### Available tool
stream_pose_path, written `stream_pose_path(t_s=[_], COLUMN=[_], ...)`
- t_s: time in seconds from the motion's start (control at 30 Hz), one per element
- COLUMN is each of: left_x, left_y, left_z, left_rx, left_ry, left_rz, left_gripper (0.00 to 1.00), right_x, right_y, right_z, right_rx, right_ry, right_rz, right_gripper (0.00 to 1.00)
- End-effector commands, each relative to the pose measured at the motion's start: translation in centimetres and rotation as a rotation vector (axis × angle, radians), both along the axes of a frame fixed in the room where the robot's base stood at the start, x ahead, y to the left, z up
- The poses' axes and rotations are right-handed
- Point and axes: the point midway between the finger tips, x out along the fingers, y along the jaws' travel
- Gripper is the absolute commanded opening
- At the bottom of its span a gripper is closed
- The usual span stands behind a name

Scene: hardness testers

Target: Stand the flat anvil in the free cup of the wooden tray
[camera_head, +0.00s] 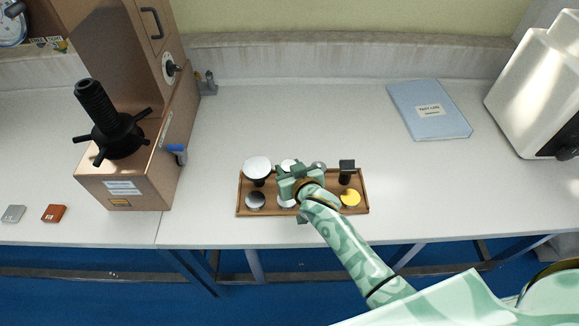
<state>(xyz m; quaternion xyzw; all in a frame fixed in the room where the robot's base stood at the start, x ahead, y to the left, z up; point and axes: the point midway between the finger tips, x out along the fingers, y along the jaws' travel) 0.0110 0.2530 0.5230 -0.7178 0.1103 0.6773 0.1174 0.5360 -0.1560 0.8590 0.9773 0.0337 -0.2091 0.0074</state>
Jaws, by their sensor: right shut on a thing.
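The wooden tray (241,205) lies near the front edge of the bench and holds several pieces in two rows. My right gripper (299,180) is over the middle of the tray, shut. A pale round disc (287,164) shows just behind its jaws and appears to be the flat anvil it holds. The gripper hides most of it, and I cannot tell whether it touches the tray. A wider white disc on a dark stem (257,167) stands at the tray's back left. My left gripper is not in view.
A copper-coloured tester with a black screw (110,130) stands left. A blue folder (429,112) lies back right. The bench behind the tray is clear.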

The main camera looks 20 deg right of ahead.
Motion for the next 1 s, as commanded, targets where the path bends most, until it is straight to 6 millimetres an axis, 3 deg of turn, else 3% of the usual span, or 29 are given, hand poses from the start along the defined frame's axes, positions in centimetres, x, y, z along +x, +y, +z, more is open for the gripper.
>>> stream_pose_path(t_s=[0.33, 0.37, 0.43, 0.57, 0.63, 1.0], left_x=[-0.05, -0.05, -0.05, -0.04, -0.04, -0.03], left_y=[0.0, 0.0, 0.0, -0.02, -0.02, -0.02], left_z=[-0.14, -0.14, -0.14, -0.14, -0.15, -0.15], left_rx=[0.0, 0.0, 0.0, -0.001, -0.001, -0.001], left_ry=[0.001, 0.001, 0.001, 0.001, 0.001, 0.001], left_rz=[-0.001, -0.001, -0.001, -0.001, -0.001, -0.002], left_gripper=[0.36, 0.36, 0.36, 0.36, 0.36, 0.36], right_x=[0.04, 0.04, 0.04, 0.01, -0.03, -0.01], right_y=[0.01, 0.01, 0.01, 0.05, 0.06, 0.01], right_z=[-0.2, -0.2, -0.21, -0.24, -0.33, -0.29], right_rx=[0.001, 0.001, 0.001, 0.001, 0.0, 0.0], right_ry=[-0.002, -0.002, -0.002, -0.001, 0.001, 0.0], right_rz=[0.0, 0.0, 0.0, 0.001, 0.001, 0.0], right_gripper=[0.2, 0.48, 0.65, 0.65, 0.55, 0.55])
